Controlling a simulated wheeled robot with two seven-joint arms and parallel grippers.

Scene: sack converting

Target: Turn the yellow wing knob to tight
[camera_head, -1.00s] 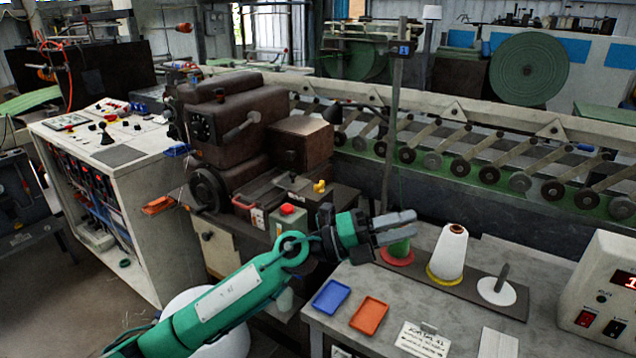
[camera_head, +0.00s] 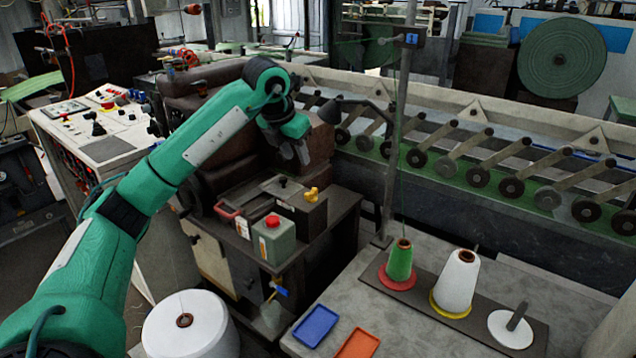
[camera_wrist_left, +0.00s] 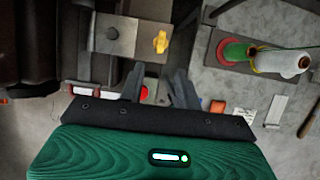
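The yellow wing knob (camera_head: 311,195) stands on top of a dark box (camera_head: 290,201) on the machine's bench. It also shows in the left wrist view (camera_wrist_left: 161,42), on the right part of the grey box top, beyond my fingertips. My left gripper (camera_head: 294,152) is above and behind the knob in the head view, pointing down, and does not touch it. In the wrist view the left gripper's two fingers (camera_wrist_left: 158,73) are apart with nothing held between them. The knob's setting marks are too small to read. My right gripper is not in view.
A bottle with a red cap (camera_head: 273,239) stands in front of the box. A brown machine housing (camera_head: 220,85) is behind my left arm. The grey table (camera_head: 425,335) at right holds thread cones (camera_head: 457,283) and blue and orange trays (camera_head: 316,326).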

